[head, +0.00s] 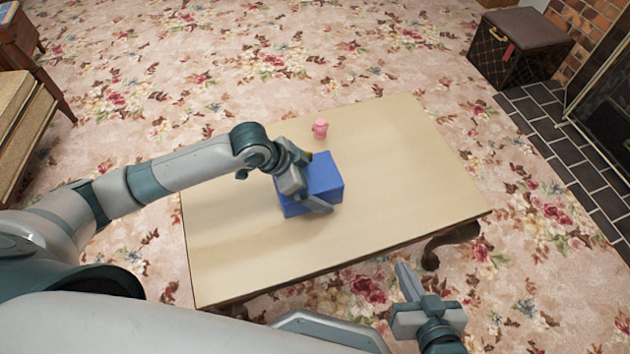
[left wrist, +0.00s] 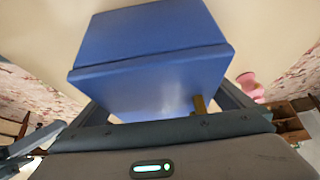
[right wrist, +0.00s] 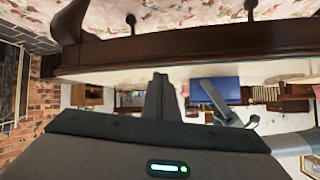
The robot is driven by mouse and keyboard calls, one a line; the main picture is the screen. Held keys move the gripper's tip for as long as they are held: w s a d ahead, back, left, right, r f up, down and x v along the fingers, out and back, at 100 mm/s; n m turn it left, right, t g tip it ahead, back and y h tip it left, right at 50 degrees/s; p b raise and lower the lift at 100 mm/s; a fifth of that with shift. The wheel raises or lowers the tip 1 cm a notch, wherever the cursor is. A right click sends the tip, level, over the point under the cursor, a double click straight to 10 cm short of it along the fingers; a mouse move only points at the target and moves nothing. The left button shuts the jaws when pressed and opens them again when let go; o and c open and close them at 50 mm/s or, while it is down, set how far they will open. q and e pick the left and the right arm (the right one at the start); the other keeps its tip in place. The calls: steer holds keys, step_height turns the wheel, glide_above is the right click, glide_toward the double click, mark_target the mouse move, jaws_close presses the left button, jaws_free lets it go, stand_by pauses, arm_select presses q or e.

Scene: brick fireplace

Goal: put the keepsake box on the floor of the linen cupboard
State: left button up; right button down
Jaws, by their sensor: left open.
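The keepsake box (head: 326,174) is a blue box on the tan table (head: 400,150). My left gripper (head: 312,182) is at the box's left side, with its fingers open on either side of it. In the left wrist view the box (left wrist: 155,45) fills the space between the open fingers, with a lid seam and a small brass clasp (left wrist: 200,104). I cannot tell whether the fingers touch it. My right gripper (head: 408,280) is shut and empty, off the table's front edge. The box (right wrist: 222,89) shows small in the right wrist view. I cannot identify the linen cupboard.
A small pink object (head: 320,128) stands on the table behind the box. Wooden furniture (head: 22,115) is at the far left. A dark trunk (head: 515,52) and the fireplace hearth (head: 560,125) are at the right. The table's right part is clear.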

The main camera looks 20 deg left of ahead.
arm_select(q)
steer(key=shift+a+r, duration=0.1)
steer(key=shift+r, duration=0.1)
steer(key=p+v, duration=0.1)
steer(key=v, duration=0.5)
steer(key=p+v, duration=0.1)
steer(key=v, duration=0.3)
steer(key=shift+v, duration=0.85)
arm_select(e)
steer(key=s+d+f+g, duration=0.1)
steer(key=s, duration=0.1)
steer(key=s+d+f+g+h, duration=0.1)
steer(key=d+f+g, duration=0.1)
steer(key=shift+s+f, duration=0.25)
steer(key=shift+s, duration=0.15)
arm_select(q)
steer(key=shift+f, duration=0.15)
arm_select(e)
steer(key=shift+w+a, duration=0.1)
steer(key=shift+a, duration=0.05)
